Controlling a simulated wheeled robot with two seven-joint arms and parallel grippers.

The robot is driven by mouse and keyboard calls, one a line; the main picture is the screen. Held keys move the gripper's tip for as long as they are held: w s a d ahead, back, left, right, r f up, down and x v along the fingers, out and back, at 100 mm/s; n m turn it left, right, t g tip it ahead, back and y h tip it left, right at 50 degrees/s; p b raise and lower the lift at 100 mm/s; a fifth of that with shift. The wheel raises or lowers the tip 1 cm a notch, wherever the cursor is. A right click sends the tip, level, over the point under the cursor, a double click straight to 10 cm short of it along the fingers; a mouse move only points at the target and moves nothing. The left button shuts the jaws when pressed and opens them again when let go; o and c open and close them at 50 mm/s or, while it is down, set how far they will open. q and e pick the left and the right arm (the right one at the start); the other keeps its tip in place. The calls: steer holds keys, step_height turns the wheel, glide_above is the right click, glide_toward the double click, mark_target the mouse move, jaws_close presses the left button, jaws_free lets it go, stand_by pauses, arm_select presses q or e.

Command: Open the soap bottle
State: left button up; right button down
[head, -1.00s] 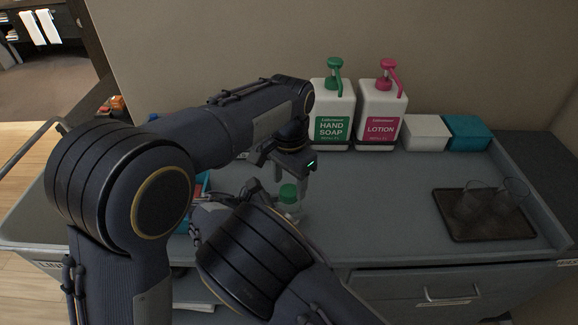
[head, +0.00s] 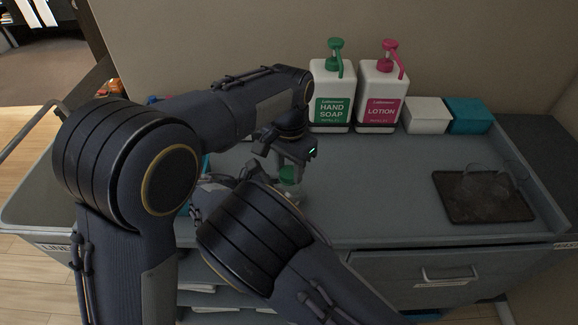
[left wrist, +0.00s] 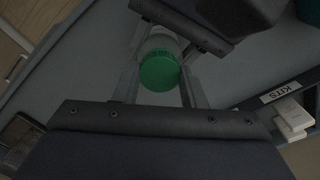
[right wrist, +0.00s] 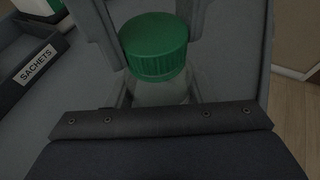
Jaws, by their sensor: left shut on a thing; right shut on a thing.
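The small clear bottle (right wrist: 160,92) with a ribbed green screw cap (right wrist: 155,46) stands upright, with the cap seated on it. In the head view the cap (head: 288,174) shows just below my left gripper (head: 287,165), which comes down from above with its fingers on either side of the cap. In the left wrist view the cap (left wrist: 160,73) lies between its fingers. My right gripper (right wrist: 158,90) is shut on the bottle's clear body from the side, below the cap. In the head view my right forearm hides most of this grip.
A large white hand soap pump bottle (head: 332,95) and a lotion pump bottle (head: 381,97) stand at the back wall. Beside them are a white box (head: 425,115) and a teal box (head: 468,116). A dark tray (head: 450,206) with glasses sits right. The middle counter is clear.

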arm_select(q)
steer(key=n, duration=0.5)
steer(key=shift+n, duration=0.4)
steer(key=o, duration=1.1)
